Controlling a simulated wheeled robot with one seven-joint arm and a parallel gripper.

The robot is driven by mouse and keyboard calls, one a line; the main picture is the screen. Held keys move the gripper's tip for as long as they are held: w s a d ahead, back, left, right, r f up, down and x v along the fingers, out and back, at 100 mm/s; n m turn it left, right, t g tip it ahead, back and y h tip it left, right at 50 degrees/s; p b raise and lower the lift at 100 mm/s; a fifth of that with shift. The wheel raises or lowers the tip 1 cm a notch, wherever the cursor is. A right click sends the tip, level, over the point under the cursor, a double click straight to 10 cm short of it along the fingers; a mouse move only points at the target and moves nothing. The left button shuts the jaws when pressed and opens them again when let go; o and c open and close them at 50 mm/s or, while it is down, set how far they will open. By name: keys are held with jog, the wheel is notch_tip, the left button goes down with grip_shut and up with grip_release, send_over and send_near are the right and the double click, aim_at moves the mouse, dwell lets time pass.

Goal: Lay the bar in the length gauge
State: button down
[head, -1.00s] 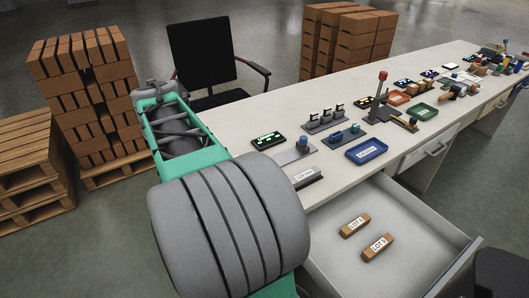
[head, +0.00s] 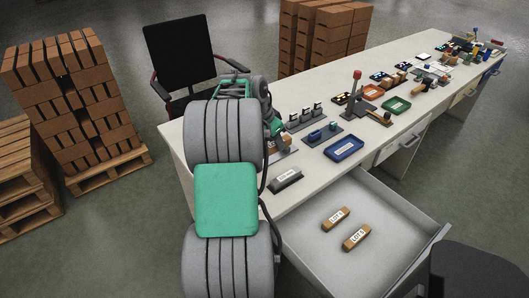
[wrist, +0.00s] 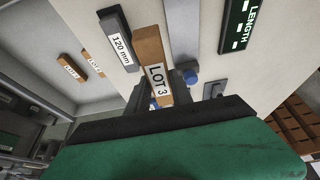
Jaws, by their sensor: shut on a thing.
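My gripper (wrist: 160,92) is shut on a brown wooden bar (wrist: 148,55) labelled LOT 3 in the wrist view. The bar reaches out past the fingers over the pale bench top. The length gauge, with a blue knob (wrist: 191,68) on a grey plate, lies behind and to the right of the bar there. Its dark LENGTH display (wrist: 237,28) is at the top right. In the head view my arm hides the display and most of the gauge. I cannot tell how far the bar is above the gauge.
A dark block labelled 120 mm (wrist: 117,38) stands left of the bar; it also shows in the head view (head: 286,179). An open drawer (head: 388,207) holds two LOT bars (head: 335,219). A blue tray (head: 343,148) and other fixtures stand farther along the bench.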

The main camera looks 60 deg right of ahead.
jog(key=w+d+f, duration=0.1)
jog(key=f, duration=0.1)
jog(key=w+d+f, duration=0.1)
jog(key=w+f, duration=0.1)
jog(key=w+d+f, duration=0.1)
jog(key=w+f, duration=0.1)
jog(key=shift+w+f, duration=0.15)
jog(key=shift+w+f+p, duration=0.15)
jog(key=shift+f+p, duration=0.15)
jog(key=shift+f, duration=1.45)
jog(key=c, duration=1.1)
grip_release()
jog(key=shift+c, duration=0.2)
jog(key=shift+r, duration=0.45)
jog(key=v, duration=1.1)
jog(key=w+a+r+n+t, duration=0.3)
jog(key=w+a+n, duration=0.55)
jog(key=a, duration=0.85)
jog(key=a+r+n+t+y, duration=0.1)
jog(key=a+n+y, duration=0.2)
jog(key=a+n, duration=1.55)
jog(key=s+a+f+m, duration=0.1)
jog(key=s+a, duration=0.1)
jog(key=a, duration=0.7)
jog(key=s+a+f+m+y, duration=0.1)
jog(key=s+a+m, duration=0.1)
jog(key=a, duration=0.7)
jog(key=shift+s+f+t, duration=0.3)
jog(key=shift+s+f, duration=0.05)
jog(key=shift+s, duration=0.4)
